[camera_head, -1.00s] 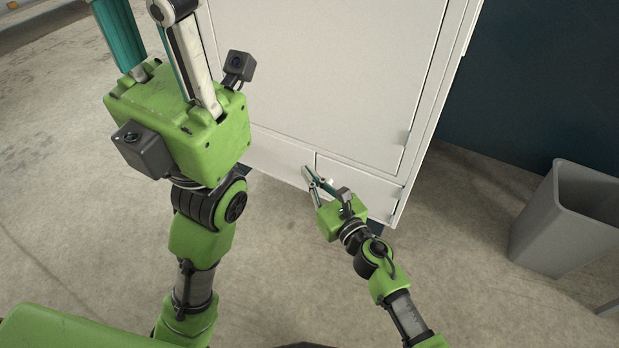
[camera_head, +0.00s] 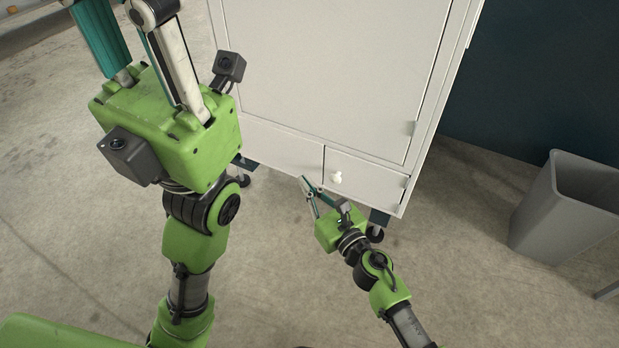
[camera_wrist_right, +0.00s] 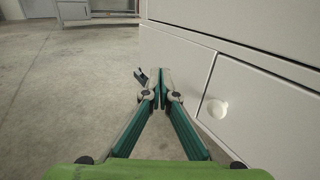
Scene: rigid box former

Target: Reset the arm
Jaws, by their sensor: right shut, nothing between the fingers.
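My right gripper (camera_head: 306,184) is low in front of the white cabinet, just left of and below the small lower drawer with a round white knob (camera_head: 336,177). In the right wrist view the right gripper's fingertips (camera_wrist_right: 161,92) meet, with nothing between them. The knob also shows there, right of the fingers (camera_wrist_right: 217,108), apart from them. My left gripper stands large at the upper left of the head view, with its body, camera blocks and finger links showing; its fingertips are beyond the top edge, so its opening is hidden.
The white cabinet (camera_head: 320,70) on dark casters fills the upper middle. A grey bin (camera_head: 540,215) stands at the right by a dark wall (camera_head: 550,80). Concrete floor (camera_head: 480,270) is clear between the right arm and the bin.

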